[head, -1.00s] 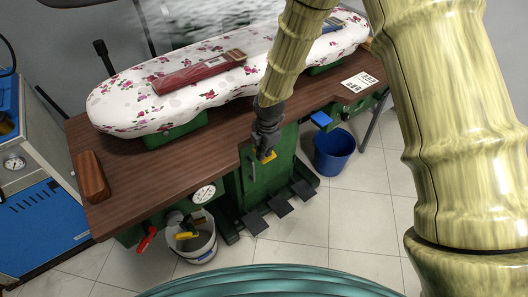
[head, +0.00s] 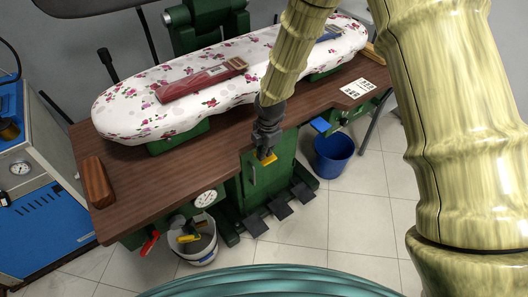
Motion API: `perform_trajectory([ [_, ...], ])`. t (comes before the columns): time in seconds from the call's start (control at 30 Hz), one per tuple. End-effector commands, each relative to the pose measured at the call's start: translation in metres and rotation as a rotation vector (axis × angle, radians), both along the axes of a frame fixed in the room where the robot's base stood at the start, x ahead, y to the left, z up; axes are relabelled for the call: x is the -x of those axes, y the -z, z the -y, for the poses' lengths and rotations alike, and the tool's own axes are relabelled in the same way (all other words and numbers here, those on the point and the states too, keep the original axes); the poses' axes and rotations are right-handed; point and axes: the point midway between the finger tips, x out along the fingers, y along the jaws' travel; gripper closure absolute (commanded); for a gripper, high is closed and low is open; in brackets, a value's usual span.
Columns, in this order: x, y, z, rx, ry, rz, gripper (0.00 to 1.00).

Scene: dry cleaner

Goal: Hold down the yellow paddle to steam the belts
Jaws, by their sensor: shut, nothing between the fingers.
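The yellow paddle (head: 269,161) sits at the front edge of the wooden table, above a green cabinet front. My gripper (head: 266,151) is shut and empty, pointing down, with its tips at the paddle; whether they touch it I cannot tell. A dark red belt (head: 200,80) lies across the floral padded board (head: 140,110). A blue belt (head: 331,34) lies farther right on the same board, partly hidden by my arm. No steam shows over the board.
A blue paddle (head: 320,124) is at the table edge right of my gripper. Dark pedals (head: 281,209) stand below. A white bucket (head: 200,249) and a blue bucket (head: 333,154) are on the floor. A wooden block (head: 97,181) lies on the table's left.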

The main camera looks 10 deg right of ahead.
Motion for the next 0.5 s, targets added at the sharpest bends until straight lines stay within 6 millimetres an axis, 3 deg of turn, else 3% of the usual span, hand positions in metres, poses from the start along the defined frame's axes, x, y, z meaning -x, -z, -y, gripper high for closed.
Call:
perform_trajectory([
  [0.03, 0.0, -0.012, 0.001, 0.0, 0.0, 0.0, 1.0],
  [0.2, 0.001, -0.027, 0.002, -0.002, 0.002, 0.003, 1.0],
  [0.5, 0.005, -0.071, 0.004, -0.002, 0.0, 0.003, 1.0],
])
